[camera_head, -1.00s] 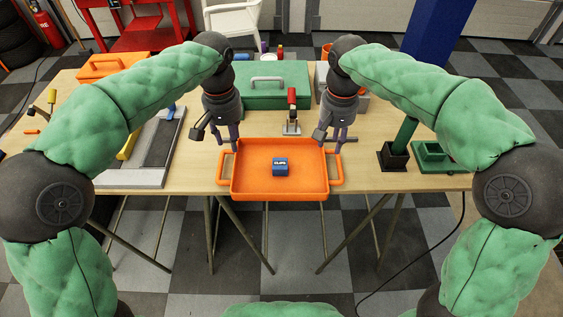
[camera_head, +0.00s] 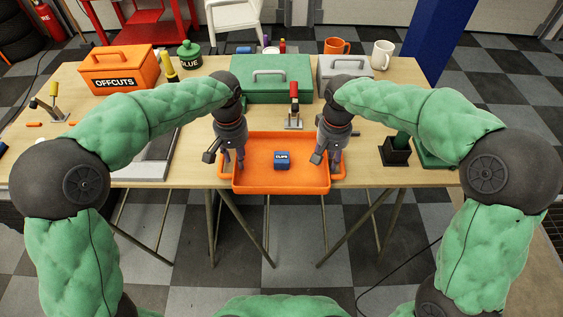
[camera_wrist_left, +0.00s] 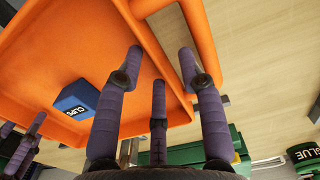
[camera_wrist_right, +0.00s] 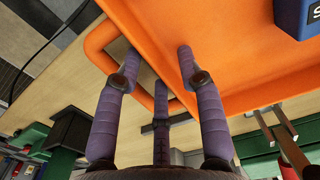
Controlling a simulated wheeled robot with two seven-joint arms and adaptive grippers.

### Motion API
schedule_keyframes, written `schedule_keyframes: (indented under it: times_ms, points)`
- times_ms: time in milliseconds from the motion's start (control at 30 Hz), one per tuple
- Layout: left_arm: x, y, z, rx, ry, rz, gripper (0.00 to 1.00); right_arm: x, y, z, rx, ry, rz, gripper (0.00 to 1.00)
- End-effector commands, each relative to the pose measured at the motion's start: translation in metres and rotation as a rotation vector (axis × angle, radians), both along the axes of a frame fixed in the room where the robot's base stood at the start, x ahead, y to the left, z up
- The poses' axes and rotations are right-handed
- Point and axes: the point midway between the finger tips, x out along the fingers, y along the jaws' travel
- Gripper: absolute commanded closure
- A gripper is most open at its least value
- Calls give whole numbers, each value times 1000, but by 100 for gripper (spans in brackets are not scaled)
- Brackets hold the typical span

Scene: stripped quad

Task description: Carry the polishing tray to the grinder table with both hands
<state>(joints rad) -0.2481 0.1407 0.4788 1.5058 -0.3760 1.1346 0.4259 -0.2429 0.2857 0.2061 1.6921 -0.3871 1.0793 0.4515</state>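The orange polishing tray (camera_head: 255,178) lies on the near edge of the wooden table, with a blue box marked CLIPS (camera_head: 282,160) inside it. My left gripper (camera_head: 232,162) is over the tray's left side by its handle; its fingers (camera_wrist_left: 160,58) are spread and straddle the tray's side in the left wrist view. My right gripper (camera_head: 325,160) is over the right side; its fingers (camera_wrist_right: 158,58) are spread around the wall beside the handle (camera_wrist_right: 100,42) in the right wrist view. I cannot tell whether the fingers touch the tray. The grinder table is not identifiable.
Behind the tray are a green toolbox (camera_head: 272,88), a red-handled clamp (camera_head: 294,105) and a grey box (camera_head: 345,70). An orange OFFCUTS box (camera_head: 118,70) and GLUE pot (camera_head: 190,56) stand back left. Mugs (camera_head: 382,54) stand back right. A black-based holder (camera_head: 395,150) is to the right.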

Motion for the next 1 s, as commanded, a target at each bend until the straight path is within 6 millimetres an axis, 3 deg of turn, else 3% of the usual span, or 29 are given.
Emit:
schedule_keyframes:
  times_ms: [433,567,600,1000]
  points:
    - [0,0,-8,0,0,0,61,0,0,-8,0,-1,0,61]
    - [0,0,-8,0,0,0,95,0,0,-8,0,-1,0,95]
    - [0,0,-8,0,0,0,100,0,0,-8,0,-1,0,100]
    - [0,0,-7,-1,-2,0,100,0,0,-7,1,-3,0,100]
